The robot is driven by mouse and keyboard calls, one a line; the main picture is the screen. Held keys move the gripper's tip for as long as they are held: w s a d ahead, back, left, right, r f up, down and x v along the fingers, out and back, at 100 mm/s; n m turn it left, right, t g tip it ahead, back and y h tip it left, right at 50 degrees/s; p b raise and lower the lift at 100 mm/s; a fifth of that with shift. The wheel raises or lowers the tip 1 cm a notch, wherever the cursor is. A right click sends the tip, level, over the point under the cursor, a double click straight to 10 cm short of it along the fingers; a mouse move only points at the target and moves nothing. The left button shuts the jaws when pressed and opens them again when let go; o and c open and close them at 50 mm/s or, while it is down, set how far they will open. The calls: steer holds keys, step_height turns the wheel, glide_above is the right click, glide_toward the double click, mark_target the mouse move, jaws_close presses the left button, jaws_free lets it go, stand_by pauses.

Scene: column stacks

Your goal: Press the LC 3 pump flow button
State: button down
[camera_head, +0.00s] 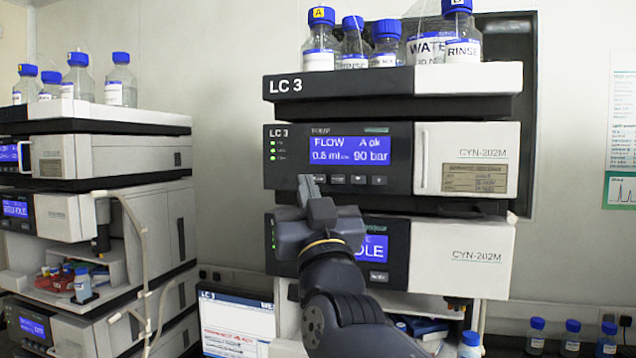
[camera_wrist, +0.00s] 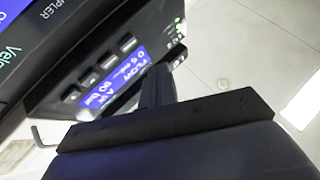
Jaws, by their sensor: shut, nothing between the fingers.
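A row of small dark buttons runs under the screen. The leftmost, by its position the flow button (camera_head: 319,179), is beside my fingertips; its label is too small to read. My gripper (camera_head: 309,186) is shut and empty, in front of the pump's lower left front. In the wrist view the fingers (camera_wrist: 157,82) point at the tilted panel, near the end button (camera_wrist: 131,45). I cannot tell whether they touch it.
A second module (camera_head: 462,256) with a blue screen sits directly below, partly hidden by my arm. Several blue-capped bottles (camera_head: 385,45) stand on top of the stack. Another instrument stack (camera_head: 130,160) stands to the left. A monitor (camera_head: 237,325) is low between the stacks.

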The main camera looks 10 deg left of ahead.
steer(key=shift+s, duration=0.95)
steer(key=s+p, duration=0.1)
steer(key=s, duration=0.1)
steer(key=s+p, duration=0.1)
steer(key=s, duration=0.1)
steer(key=shift+a+p, duration=0.2)
steer(key=shift+p, duration=0.1)
stand_by(0.4)
steer(key=shift+w, duration=0.2)
